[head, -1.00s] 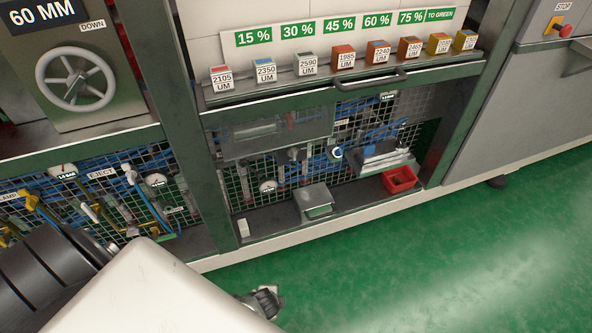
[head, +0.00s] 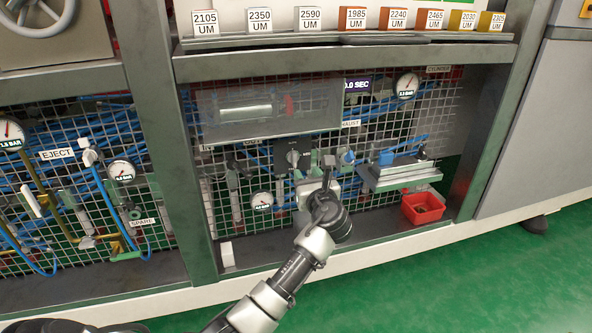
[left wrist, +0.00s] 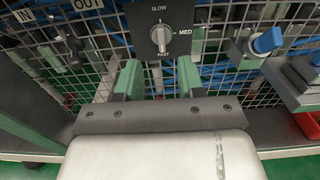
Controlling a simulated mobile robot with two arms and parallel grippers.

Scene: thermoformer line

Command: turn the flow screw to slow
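The flow screw (head: 292,157) is a grey knob on a dark plate on the mesh panel. In the left wrist view the knob (left wrist: 160,36) has SLOW above it, MED to its right and FAST below. A pale mark on it appears to point down towards FAST. My left gripper (head: 316,185) is in front of the panel, below and slightly right of the knob in the head view. In the left wrist view its two fingers (left wrist: 158,78) stand apart and empty, below the knob plate. My right gripper is out of view.
A blue-capped fitting (left wrist: 266,42) and a shelf-like metal block (head: 400,172) are right of the knob. A clear-fronted box (head: 265,108) is above it. A gauge (head: 262,200) hangs lower left. A red bin (head: 422,207) stands on the ledge to the right.

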